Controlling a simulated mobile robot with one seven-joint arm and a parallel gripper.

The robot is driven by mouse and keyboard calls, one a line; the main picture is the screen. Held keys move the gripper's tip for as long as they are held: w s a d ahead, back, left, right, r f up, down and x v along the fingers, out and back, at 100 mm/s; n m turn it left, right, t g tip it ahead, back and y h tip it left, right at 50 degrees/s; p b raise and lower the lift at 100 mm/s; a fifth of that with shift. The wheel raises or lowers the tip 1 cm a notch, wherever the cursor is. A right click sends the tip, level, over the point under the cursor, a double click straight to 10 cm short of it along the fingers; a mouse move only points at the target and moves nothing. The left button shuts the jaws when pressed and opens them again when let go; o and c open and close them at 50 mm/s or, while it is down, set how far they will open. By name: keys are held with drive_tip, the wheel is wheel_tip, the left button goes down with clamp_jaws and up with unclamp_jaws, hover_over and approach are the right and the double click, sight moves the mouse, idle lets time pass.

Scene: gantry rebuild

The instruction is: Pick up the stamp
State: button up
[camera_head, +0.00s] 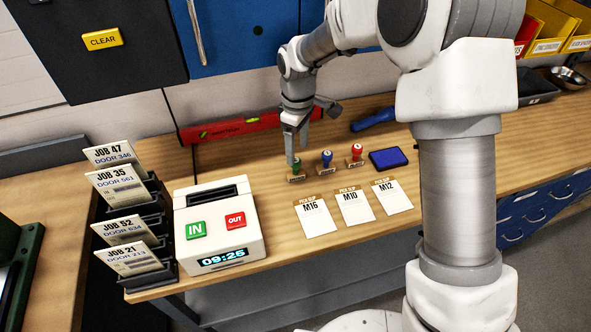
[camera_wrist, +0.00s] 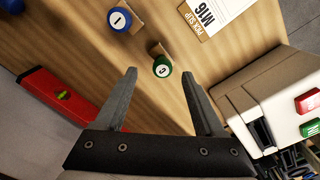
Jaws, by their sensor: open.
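Three stamps stand in a row on the wooden bench, each with a round knob on a brown base. The green-knobbed stamp (camera_head: 297,168) is at the left, the blue-knobbed stamp (camera_head: 327,157) in the middle and the red-knobbed stamp (camera_head: 356,152) at the right. My gripper (camera_head: 291,158) points down at the green stamp. In the wrist view my gripper (camera_wrist: 159,75) is open and empty, and the green stamp (camera_wrist: 162,68) shows between and just beyond its fingertips. The blue stamp (camera_wrist: 120,19) lies farther off. Contact with the green stamp cannot be told.
Pick slips M16 (camera_head: 315,217), M10 (camera_head: 355,207) and M12 (camera_head: 391,196) lie in front of the stamps. A blue ink pad (camera_head: 388,159) is at their right. A time clock (camera_head: 216,247) stands at the left front. A red level (camera_head: 240,126) lies behind.

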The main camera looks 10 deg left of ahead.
sight(296, 169)
drive_tip(key=shift+s+a+f+p, duration=0.1)
drive_tip(key=shift+a+f+p, duration=0.1)
drive_tip(key=shift+f, duration=1.2)
drive_tip(key=shift+s+a+f+p, duration=0.1)
drive_tip(key=shift+f+p, duration=0.05)
drive_tip(key=shift+f, duration=1.2)
drive_tip(key=shift+c, duration=0.2)
clamp_jaws()
